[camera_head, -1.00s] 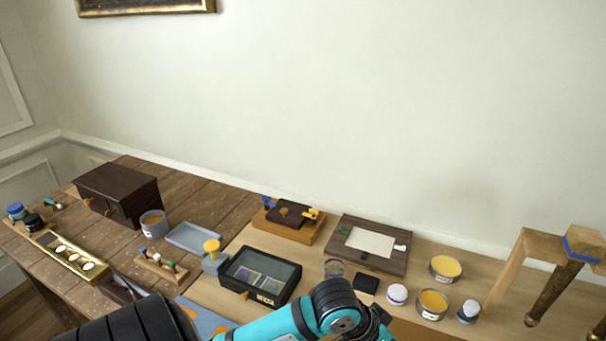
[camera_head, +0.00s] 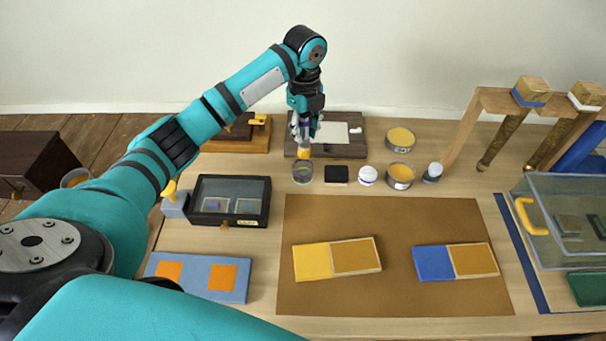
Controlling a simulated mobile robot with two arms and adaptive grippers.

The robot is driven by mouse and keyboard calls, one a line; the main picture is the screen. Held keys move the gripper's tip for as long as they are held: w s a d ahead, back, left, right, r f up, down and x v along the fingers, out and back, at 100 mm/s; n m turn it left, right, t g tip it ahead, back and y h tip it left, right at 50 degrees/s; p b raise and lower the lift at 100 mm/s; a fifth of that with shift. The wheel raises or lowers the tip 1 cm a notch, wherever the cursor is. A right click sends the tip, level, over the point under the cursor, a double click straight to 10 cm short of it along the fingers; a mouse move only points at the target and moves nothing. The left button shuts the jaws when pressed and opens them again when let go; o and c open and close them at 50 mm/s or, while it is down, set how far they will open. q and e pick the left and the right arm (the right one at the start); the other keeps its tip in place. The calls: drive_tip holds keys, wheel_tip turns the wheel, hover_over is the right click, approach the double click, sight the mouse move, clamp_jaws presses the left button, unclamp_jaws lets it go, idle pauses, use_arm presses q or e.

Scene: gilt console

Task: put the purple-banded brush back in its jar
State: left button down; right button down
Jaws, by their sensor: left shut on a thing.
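My left gripper (camera_head: 303,136) points down near the back of the table. It is shut on the brush (camera_head: 303,154), of which a yellowish lower end shows below the fingers. The fingers hide most of the brush, and its band is hard to make out. A small clear jar (camera_head: 302,174) with a purple ring stands right below, and the brush's lower end is at or just over its mouth. I cannot tell whether the tip is inside. My right gripper is not in view.
A black square (camera_head: 336,174), a white-lidded pot (camera_head: 367,176) and orange-filled tins (camera_head: 400,176) stand right of the jar. A dark wooden board (camera_head: 345,150) lies behind. A black glass-topped case (camera_head: 228,201) is at left. The brown mat (camera_head: 390,220) in front has two sample cards.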

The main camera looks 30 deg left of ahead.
sight(303, 156)
use_arm(q)
drive_tip(key=f, duration=0.3)
drive_tip(key=f+p, duration=0.1)
drive_tip(key=f, duration=0.1)
drive_tip(key=shift+w+a, duration=0.1)
drive_tip(key=shift+a, duration=0.2)
drive_tip(key=shift+f+p, duration=0.5)
drive_tip(key=shift+f, duration=1.85)
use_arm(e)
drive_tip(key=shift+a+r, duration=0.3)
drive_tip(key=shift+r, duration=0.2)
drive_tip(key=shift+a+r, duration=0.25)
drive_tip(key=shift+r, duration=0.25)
use_arm(q)
drive_tip(key=c, duration=1.1)
unclamp_jaws()
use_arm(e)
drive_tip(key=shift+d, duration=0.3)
